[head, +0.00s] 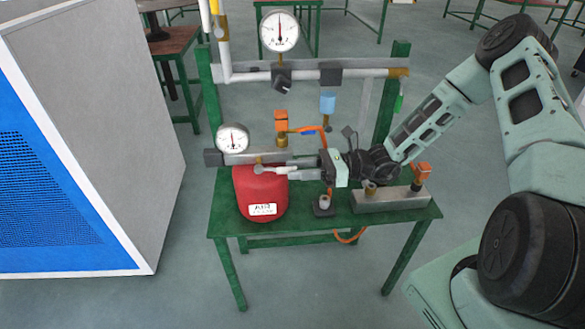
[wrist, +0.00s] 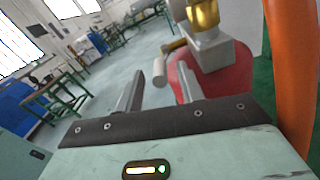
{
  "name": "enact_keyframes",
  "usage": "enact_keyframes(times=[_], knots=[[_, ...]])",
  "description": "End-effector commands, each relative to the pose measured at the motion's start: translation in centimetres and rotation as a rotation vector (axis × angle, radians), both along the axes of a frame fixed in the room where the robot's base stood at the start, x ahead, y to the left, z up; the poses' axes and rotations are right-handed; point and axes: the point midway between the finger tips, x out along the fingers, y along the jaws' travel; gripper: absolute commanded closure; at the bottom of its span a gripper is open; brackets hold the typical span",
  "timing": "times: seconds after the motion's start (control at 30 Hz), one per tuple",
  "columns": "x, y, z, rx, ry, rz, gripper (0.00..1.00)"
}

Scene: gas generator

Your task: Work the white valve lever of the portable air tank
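The red air tank (head: 262,195), with a white AIR label, stands on the left part of the green table. It also fills the right of the wrist view (wrist: 245,90). Its white valve lever (head: 270,170) shows above the tank in the head view. In the wrist view the lever's pale rounded end (wrist: 160,71) appears beyond and between my fingertips, beside a grey valve body (wrist: 211,50). My gripper (head: 296,168) reaches in from the right, close to the lever. In the wrist view its fingers (wrist: 157,88) are apart, with nothing clearly held. Contact cannot be told.
A gauge (head: 232,138) and grey pipe sit just above the tank. Orange-topped valves (head: 281,120) and an orange hose stand behind my gripper. A grey manifold block (head: 385,200) lies on the table's right. A blue-grey cabinet (head: 110,120) stands at left; floor in front is clear.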

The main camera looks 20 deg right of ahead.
Motion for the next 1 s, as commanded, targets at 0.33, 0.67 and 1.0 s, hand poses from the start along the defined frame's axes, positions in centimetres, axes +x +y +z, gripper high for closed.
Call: enact_keyframes(times=[0.33,0.67,1.0], knots=[[0.5,1.6,0.0,0.000,0.000,0.000,0.62],[0.5,1.6,0.0,0.000,0.000,0.000,1.00],[0.5,1.6,0.8,-0.036,0.011,0.000,1.00]])
